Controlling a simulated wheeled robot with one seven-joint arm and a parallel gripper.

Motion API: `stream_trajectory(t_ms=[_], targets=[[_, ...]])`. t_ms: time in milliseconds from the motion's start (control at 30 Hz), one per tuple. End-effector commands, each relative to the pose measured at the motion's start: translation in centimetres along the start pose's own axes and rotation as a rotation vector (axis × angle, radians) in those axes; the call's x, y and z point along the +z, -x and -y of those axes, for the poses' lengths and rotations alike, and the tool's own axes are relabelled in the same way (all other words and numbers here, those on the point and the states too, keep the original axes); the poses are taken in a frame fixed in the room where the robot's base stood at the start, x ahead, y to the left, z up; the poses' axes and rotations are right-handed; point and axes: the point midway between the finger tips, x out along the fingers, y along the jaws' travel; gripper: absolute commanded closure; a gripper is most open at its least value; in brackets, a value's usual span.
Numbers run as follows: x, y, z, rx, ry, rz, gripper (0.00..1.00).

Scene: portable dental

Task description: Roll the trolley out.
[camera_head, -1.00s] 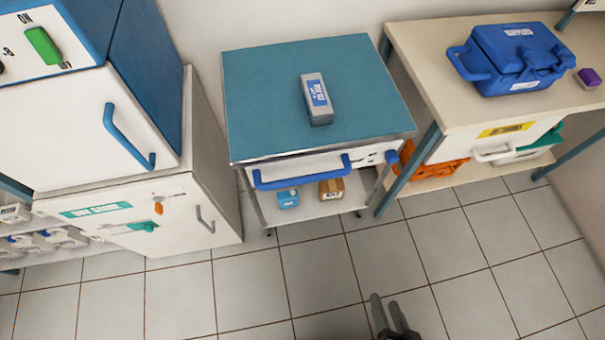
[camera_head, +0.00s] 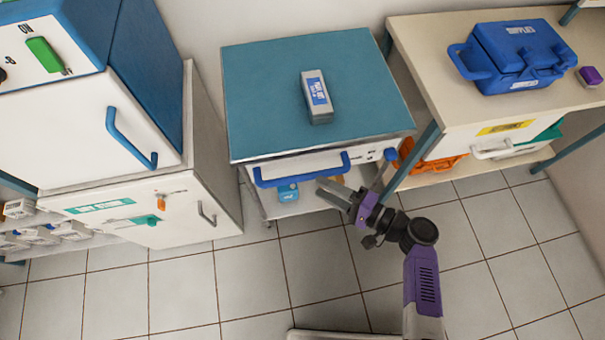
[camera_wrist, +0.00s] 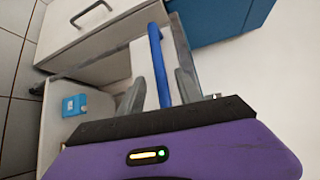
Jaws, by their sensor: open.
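The trolley has a teal top (camera_head: 265,80) and stands between the white cabinet and the side table. A blue bar handle (camera_head: 300,170) runs across its white drawer front. A grey and blue box (camera_head: 317,97) lies on the top. A small blue box (camera_head: 288,192) is on the lower shelf. My gripper (camera_head: 338,193) is just in front of the handle's right part. In the wrist view the blue handle (camera_wrist: 158,65) appears between the two open fingers of my gripper (camera_wrist: 157,88). I cannot tell whether they touch it. A brown box on the shelf is mostly hidden by my gripper.
A white cabinet (camera_head: 150,210) stands close on the left. The tiled floor (camera_head: 250,285) in front is clear apart from my arm.

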Motion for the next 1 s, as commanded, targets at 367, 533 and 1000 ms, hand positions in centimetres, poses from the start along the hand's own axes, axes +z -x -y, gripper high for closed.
stream_trajectory(t_ms=[367,533,1000], targets=[[0.1,-5.5,-0.1,0.003,0.001,0.002,0.59],[0.1,-7.0,-0.1,0.002,0.0,0.0,0.59],[0.1,-7.3,-0.1,0.003,0.0,-0.001,0.84]])
